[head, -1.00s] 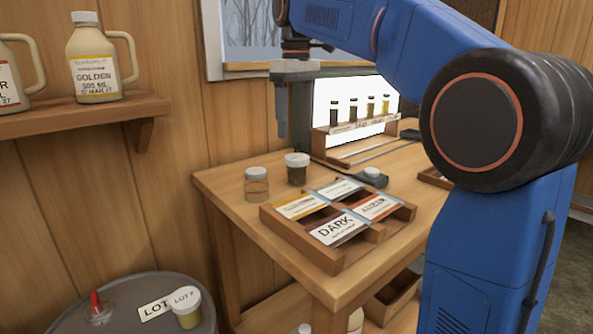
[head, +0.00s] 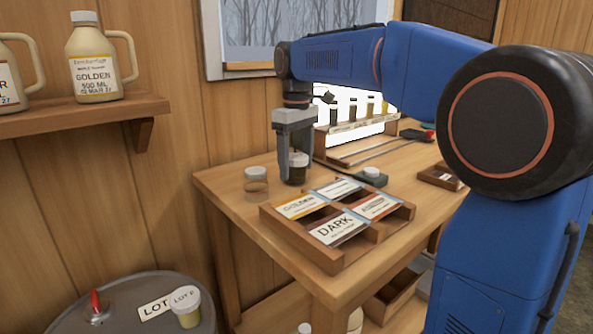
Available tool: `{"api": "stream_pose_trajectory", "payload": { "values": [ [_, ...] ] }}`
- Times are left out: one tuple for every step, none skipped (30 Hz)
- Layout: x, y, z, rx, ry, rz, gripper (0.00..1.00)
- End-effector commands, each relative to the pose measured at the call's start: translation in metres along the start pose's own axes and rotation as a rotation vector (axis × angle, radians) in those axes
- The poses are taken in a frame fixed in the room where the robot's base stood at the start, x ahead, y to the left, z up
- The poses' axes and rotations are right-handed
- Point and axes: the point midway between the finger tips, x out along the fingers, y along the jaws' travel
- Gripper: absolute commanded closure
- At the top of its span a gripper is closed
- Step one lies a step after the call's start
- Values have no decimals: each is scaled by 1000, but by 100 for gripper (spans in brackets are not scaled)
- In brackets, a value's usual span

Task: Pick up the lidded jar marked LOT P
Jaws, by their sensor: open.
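A small lidded jar (head: 187,309) with a white lid stands on the grey drum at the lower left; the lid's lettering starts with LOT, its last letter too small to read surely. Beside it lies a white label (head: 155,308) reading LOT. A dark jar with a white lid (head: 298,170) stands upright on the wooden table. My gripper (head: 297,177) points down over this dark jar, open, with its fingers seemingly on either side of it; I cannot tell whether they touch. The LOT jar is far from my gripper, lower and to the left.
A paler lidded jar (head: 256,183) stands close left of my gripper. A wooden rack with grade cards (head: 335,262) fills the table's front. A lit sample stand (head: 352,140) is behind. The drum (head: 120,290) carries a red-handled fitting (head: 97,305). A shelf (head: 80,115) holds jugs.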

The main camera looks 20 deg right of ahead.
Motion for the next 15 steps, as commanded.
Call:
{"api": "stream_pose_trajectory", "payload": {
  "values": [
    [1, 0, 0, 0, 0, 0, 32],
    [1, 0, 0, 0, 0, 0, 32],
    [1, 0, 0, 0, 0, 0, 32],
    [1, 0, 0, 0, 0, 0, 32],
    [1, 0, 0, 0, 0, 0, 32],
    [1, 0, 0, 0, 0, 0, 32],
    [1, 0, 0, 0, 0, 0, 35],
    [1, 0, 0, 0, 0, 0, 42],
    [1, 0, 0, 0, 0, 0, 51],
    [1, 0, 0, 0, 0, 0, 58],
    [1, 0, 0, 0, 0, 0, 66],
    [1, 0, 0, 0, 0, 0, 75],
    [1, 0, 0, 0, 0, 0, 80],
    [1, 0, 0, 0, 1, 0, 80],
    [1, 0, 0, 0, 1, 0, 80]
  ]
}}
